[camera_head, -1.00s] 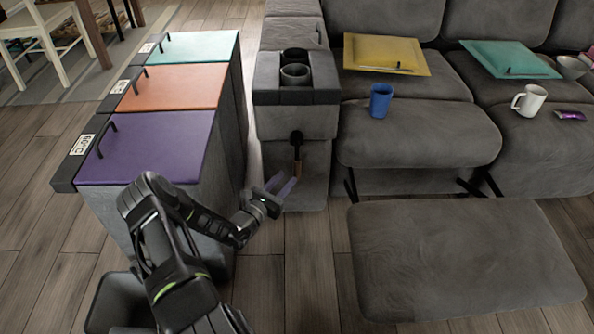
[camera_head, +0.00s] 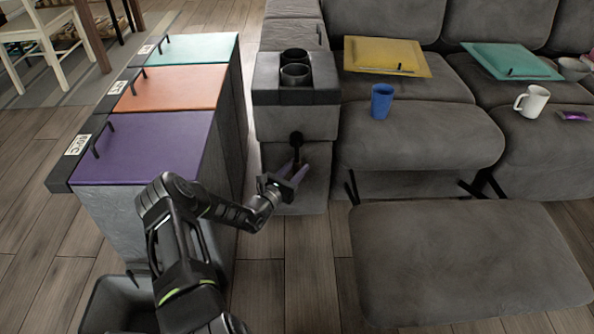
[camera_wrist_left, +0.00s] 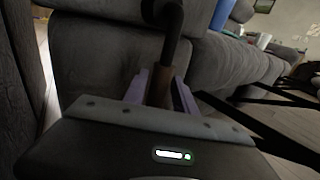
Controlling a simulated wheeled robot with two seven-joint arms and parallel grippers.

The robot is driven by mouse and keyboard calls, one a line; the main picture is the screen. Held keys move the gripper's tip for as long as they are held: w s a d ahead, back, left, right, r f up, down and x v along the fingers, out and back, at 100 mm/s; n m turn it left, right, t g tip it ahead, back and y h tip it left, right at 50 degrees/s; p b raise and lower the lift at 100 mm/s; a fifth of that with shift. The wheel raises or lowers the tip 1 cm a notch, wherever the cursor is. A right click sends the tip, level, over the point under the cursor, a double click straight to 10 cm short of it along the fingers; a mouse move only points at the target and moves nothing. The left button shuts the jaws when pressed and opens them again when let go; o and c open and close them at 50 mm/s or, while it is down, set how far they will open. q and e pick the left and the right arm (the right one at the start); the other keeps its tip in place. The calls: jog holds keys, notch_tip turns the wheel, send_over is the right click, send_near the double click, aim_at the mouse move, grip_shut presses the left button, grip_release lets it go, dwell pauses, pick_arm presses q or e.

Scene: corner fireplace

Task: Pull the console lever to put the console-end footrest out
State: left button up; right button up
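The console (camera_head: 275,125) stands at the left end of the grey sofa, with a lever (camera_head: 296,139) on its front. The lever has a black upper part and a brown grip (camera_wrist_left: 158,88), hanging down. My left gripper (camera_head: 295,174) is open at the lever, its purple fingers on either side of the grip. In the left wrist view the gripper (camera_wrist_left: 160,92) shows small gaps beside the grip. A grey padded footrest panel (camera_head: 465,260) lies out flat in front of the console-end seat, with black struts under that seat. My right gripper is not in view.
A cabinet with purple (camera_head: 150,150), orange (camera_head: 172,88) and teal lids stands left of the console, close to my left arm. A blue cup (camera_head: 381,101) and a white mug (camera_head: 531,100) stand on the seats. Wood floor (camera_head: 300,270) is clear between cabinet and footrest.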

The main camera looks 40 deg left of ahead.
pick_arm(q)
jog(key=shift+w, duration=0.2)
jog(key=shift+c, duration=0.2)
grip_shut()
dwell(1.2)
